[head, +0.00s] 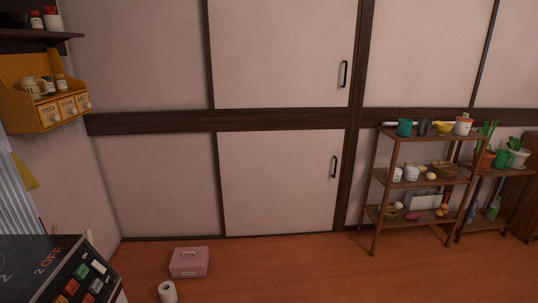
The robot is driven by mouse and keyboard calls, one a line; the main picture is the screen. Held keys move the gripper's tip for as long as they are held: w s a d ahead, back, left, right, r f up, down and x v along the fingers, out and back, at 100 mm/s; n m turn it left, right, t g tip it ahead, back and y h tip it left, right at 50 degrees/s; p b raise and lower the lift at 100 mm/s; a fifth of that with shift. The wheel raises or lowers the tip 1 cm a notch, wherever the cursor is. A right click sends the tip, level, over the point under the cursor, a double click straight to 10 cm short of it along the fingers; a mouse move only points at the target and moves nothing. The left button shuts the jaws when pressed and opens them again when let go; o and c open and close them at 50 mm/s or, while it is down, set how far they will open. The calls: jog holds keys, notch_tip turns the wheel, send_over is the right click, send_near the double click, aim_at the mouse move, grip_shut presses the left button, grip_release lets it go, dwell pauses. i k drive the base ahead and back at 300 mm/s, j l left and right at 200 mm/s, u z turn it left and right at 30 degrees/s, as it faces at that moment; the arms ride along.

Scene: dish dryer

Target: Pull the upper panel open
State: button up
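The upper panel (280,52) is a pale door panel in dark wooden framing at the top centre of the head view. A black vertical handle (344,74) sits near its right edge. The panel looks closed, flush with the wall. Its top edge is cut off by the picture. A similar lower panel (276,183) with its own black handle (334,166) lies below a dark horizontal beam (240,118), and it also looks closed. My gripper is not in view.
A wooden shelf (383,172) with pots and bowls stands right of the panels. A pink box (189,262) and a white roll (168,292) lie on the floor at lower left. A dark button panel (85,283) fills the lower-left corner. The central floor (290,270) is clear.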

aim_at(260, 53)
jog(key=i+j, duration=0.1)
jog(key=i, duration=1.75)
jog(key=l+z, duration=0.05)
jog(key=l, duration=0.05)
